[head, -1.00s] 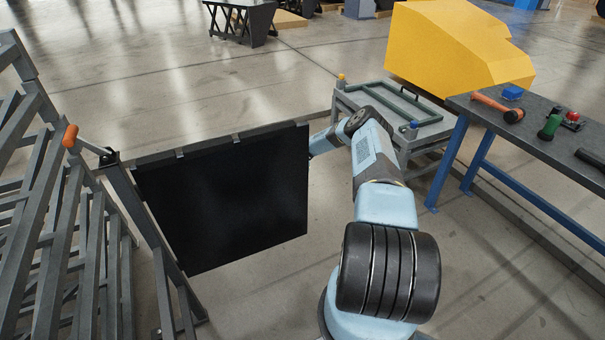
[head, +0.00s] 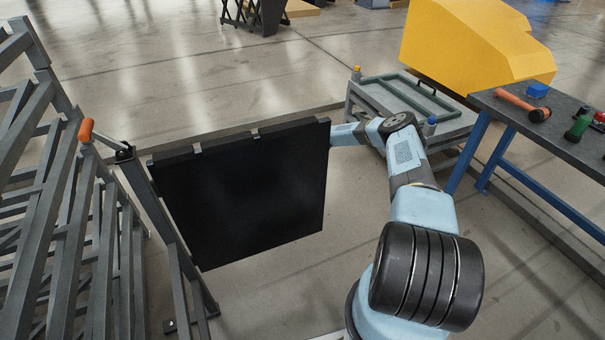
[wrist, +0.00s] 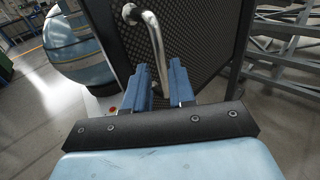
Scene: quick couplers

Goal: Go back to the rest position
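My gripper (wrist: 161,76) shows in the wrist view with its two blue fingers apart. A bent silver handle (wrist: 153,36) on the textured face of the dark panel (wrist: 193,28) appears between the fingers, with a narrow gap seen beside it. Whether a finger touches the handle is not clear. In the head view the black panel (head: 245,195) stands upright at the left of my arm. My gripper is hidden behind the panel's right edge there, where my blue forearm ends.
A grey metal rack (head: 75,215) stands at the left, with an orange-tipped lever (head: 86,130). A grey cart (head: 400,95) is behind my arm. At the right are a yellow housing (head: 470,45) and a workbench (head: 560,133) with tools. The floor between is clear.

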